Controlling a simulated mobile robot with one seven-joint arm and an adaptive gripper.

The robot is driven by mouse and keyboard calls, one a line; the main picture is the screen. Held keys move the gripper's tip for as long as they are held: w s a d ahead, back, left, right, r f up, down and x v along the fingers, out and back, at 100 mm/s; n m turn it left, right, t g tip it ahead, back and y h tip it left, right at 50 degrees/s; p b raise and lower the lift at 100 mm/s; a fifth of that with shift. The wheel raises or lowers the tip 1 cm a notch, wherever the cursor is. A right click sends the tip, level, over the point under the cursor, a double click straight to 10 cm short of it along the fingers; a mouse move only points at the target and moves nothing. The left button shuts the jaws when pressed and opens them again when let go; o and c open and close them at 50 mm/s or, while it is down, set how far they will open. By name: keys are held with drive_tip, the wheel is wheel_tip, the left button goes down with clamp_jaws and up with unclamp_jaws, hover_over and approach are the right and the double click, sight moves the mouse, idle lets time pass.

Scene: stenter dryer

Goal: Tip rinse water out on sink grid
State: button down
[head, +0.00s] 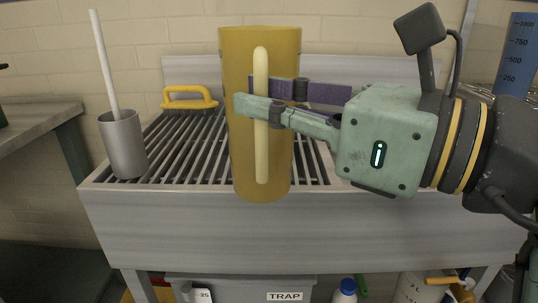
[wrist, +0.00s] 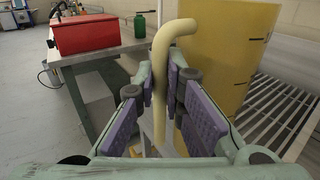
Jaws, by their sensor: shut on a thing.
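A tall mustard-yellow jug (head: 235,150) with a long cream handle (head: 261,160) stands upright in the middle of the head view. Its base overlaps the front wall of the steel sink (head: 200,215), so it seems held up at or before the front edge. My gripper (head: 258,96) comes from the right and is shut on the handle, one finger on each side. The wrist view shows the handle (wrist: 160,110) between the pads and the jug (wrist: 225,50) beside it. The sink grid (head: 190,140) of dark bars lies behind the jug. The jug's inside is hidden.
A grey cup (head: 123,145) with a white stick stands at the grid's left end. A yellow-handled brush (head: 189,100) lies at the back. A blue measuring vessel (head: 515,55) stands right. A box marked TRAP (head: 240,290) is below. The grid's left-middle is clear.

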sight(267, 67)
drive_tip(key=shift+r+p, duration=1.8)
drive_tip(key=shift+r, duration=0.7)
